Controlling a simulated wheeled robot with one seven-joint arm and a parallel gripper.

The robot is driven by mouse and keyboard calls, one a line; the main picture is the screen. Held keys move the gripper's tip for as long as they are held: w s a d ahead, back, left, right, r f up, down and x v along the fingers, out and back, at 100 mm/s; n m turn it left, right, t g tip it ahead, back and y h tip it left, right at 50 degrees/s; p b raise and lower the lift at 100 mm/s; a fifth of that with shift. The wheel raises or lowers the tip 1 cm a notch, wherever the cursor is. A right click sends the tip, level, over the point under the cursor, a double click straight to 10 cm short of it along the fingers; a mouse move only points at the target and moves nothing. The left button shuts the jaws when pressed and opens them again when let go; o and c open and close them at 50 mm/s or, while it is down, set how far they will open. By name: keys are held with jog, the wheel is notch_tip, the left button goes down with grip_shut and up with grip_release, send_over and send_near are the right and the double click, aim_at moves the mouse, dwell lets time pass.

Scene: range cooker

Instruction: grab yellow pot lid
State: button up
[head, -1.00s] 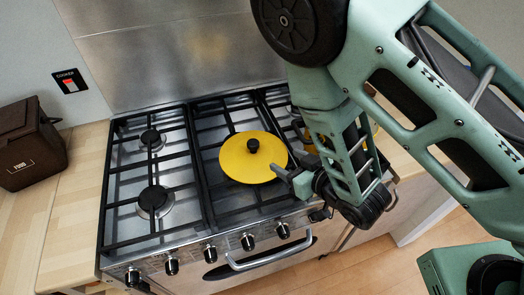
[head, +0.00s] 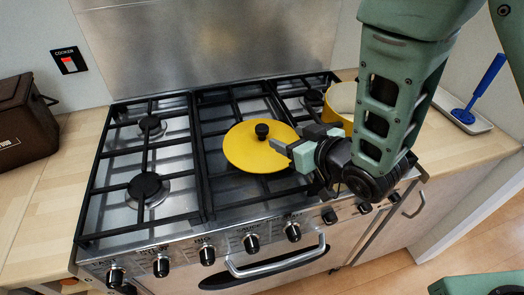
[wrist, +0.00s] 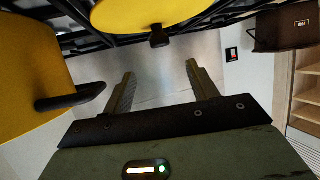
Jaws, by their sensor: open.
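The yellow pot lid (head: 252,150) lies on the middle grates of the cooker, with a black knob (head: 262,131) on top. In the wrist view the lid (wrist: 135,14) is at the top edge, with its knob (wrist: 159,38) showing below it. My gripper (head: 277,147) is at the lid's right side, close to the knob. In the wrist view my gripper (wrist: 160,75) has its two fingers apart with nothing between them. The knob is beyond the fingertips. I cannot tell whether a finger touches the lid.
A yellow pot (head: 340,100) stands on the right grates, partly behind my arm; its wall and black handle (wrist: 75,97) are close in the wrist view. A blue-handled brush (head: 480,88) stands on a tray at the right. A brown box (head: 24,122) is at the left.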

aim_at(262, 127)
jog(key=p+x, duration=0.1)
jog(key=x, duration=0.5)
jog(key=shift+w+a+f, duration=0.1)
jog(key=shift+w+a, duration=0.1)
jog(key=shift+w, duration=0.1)
jog(key=shift+p+x, duration=1.4)
jog(key=shift+x, duration=1.55)
jog(key=shift+f, duration=0.15)
jog(key=shift+c, duration=0.2)
jog(key=shift+s, duration=0.1)
jog(key=c, duration=1.1)
grip_shut()
jog(key=shift+r, duration=0.2)
